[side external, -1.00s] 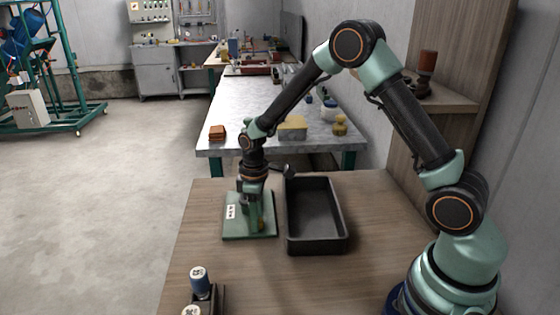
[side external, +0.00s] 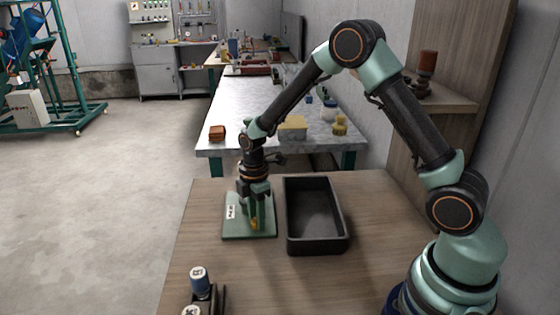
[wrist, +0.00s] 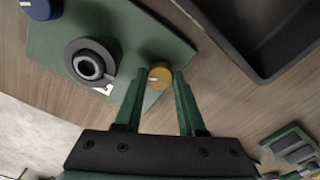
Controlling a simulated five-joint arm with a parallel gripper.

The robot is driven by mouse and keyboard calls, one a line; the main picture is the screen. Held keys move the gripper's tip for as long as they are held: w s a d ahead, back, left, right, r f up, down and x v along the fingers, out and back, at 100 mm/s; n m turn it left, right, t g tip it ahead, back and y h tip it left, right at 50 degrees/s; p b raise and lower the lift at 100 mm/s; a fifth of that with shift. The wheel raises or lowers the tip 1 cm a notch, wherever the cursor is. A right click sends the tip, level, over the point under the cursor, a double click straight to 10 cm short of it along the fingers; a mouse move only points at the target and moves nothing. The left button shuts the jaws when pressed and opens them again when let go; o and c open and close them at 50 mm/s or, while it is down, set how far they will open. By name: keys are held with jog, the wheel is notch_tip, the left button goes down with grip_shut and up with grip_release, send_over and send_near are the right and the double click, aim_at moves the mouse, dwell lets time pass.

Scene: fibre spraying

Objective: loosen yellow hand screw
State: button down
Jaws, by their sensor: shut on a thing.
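The yellow hand screw (wrist: 160,75) sits on the green plate (wrist: 110,30), near its edge. In the wrist view it lies between the two fingertips of my gripper (wrist: 158,82), which is shut on it. In the side view the gripper (side external: 253,215) points down over the green plate (side external: 232,237), and a bit of the yellow screw (side external: 254,224) shows at the fingertips. The dark ring-shaped fitting (wrist: 90,63) stands on the plate beside the screw in the wrist view. A blue knob (wrist: 40,9) is at that view's upper left.
A black tray (side external: 317,246) stands just right of the plate, close to my gripper. The wooden table (side external: 400,225) is bare right of the tray.

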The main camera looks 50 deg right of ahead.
jog(key=shift+r, duration=0.1)
dwell(0.4)
jog(key=c, duration=0.5)
grip_release()
notch_tip(320, 180, up, 12)
